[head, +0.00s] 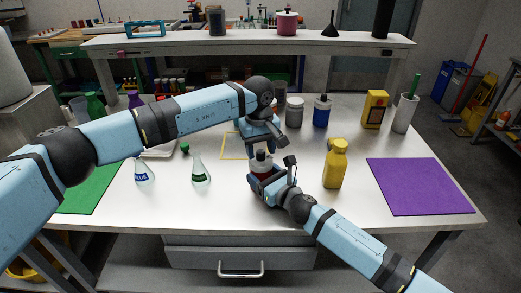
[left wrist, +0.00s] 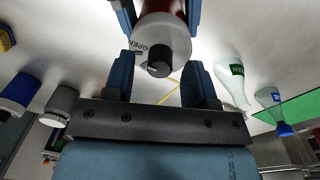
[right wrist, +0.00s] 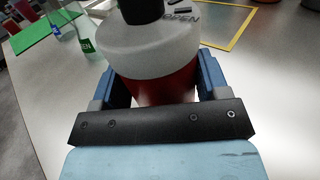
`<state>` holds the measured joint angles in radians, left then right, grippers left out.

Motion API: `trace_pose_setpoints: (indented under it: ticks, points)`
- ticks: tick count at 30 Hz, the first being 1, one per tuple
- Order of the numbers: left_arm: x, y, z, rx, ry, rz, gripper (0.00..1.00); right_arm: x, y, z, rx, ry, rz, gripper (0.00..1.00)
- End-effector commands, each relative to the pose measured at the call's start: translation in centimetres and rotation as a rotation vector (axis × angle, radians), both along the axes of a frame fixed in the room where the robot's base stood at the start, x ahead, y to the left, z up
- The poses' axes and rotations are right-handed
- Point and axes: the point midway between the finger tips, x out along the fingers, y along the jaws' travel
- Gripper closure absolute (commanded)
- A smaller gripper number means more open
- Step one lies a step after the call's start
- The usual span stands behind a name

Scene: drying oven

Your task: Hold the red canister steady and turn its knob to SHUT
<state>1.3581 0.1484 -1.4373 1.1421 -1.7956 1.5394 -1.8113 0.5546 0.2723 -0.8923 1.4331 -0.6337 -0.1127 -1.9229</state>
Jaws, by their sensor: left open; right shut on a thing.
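The red canister (right wrist: 165,88) has a white top and a black knob, and stands upright on the table. My right gripper (right wrist: 160,82) is shut around its red body. In the left wrist view the black knob (left wrist: 158,58) lies between the fingertips, with a gap on each side. The word OPEN is printed on the white top (right wrist: 150,48) beside the knob. I cannot read a SHUT mark.
Green-labelled (head: 201,176) and blue-labelled (head: 144,174) flasks stand left of the canister. A yellow bottle (head: 335,168) stands close on the right. Grey (head: 294,112) and blue (head: 321,113) bottles stand behind. A yellow outline (head: 231,158) marks the table. The purple mat (head: 418,186) is bare.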

Motion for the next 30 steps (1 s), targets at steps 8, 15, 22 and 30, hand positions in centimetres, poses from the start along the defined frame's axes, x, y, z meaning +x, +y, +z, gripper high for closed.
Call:
trace_pose_setpoints:
  ticks: [8, 15, 22, 30]
  points:
    - [0.00, -0.02, -0.72, 0.000, 0.000, 0.000, 0.48, 0.01, -0.01, -0.04, -0.001, 0.001, 0.000, 0.58]
    - [0.00, -0.02, -0.69, 0.000, 0.000, 0.000, 0.78, 0.00, -0.01, -0.04, -0.001, 0.001, 0.000, 0.58]
    - [0.00, 0.00, -0.67, 0.000, 0.000, 0.002, 0.98, 0.00, -0.01, -0.04, -0.001, 0.001, 0.000, 0.58]
    - [0.02, 0.01, -0.61, 0.000, -0.001, 0.067, 0.99, 0.00, -0.02, -0.05, -0.001, 0.001, 0.000, 0.58]
